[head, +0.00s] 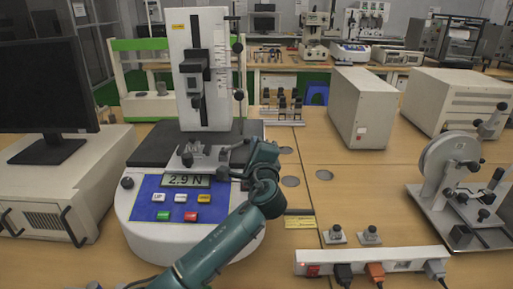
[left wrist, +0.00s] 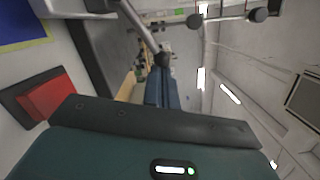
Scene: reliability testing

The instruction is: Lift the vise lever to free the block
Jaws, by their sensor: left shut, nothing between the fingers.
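The metal vise (head: 203,157) sits on the dark plate of the force tester (head: 140,225), whose display reads 2.9 N. A thin lever with a dark end shows at the vise's right side, close to my gripper. A block in the vise cannot be clearly made out. My left gripper (head: 232,173) is shut and empty, beside the right side of the vise and just above the display panel. In the left wrist view its fingers (left wrist: 163,92) point away, and a metal rod (left wrist: 138,28) with a black knob (left wrist: 163,59) lies just beyond their tips. Contact cannot be told.
The tester's white column (head: 208,110) rises behind the vise. A monitor (head: 45,90) stands on a white case at left. A power strip (head: 370,261), a reel device (head: 450,165) and white boxes (head: 360,105) stand at right.

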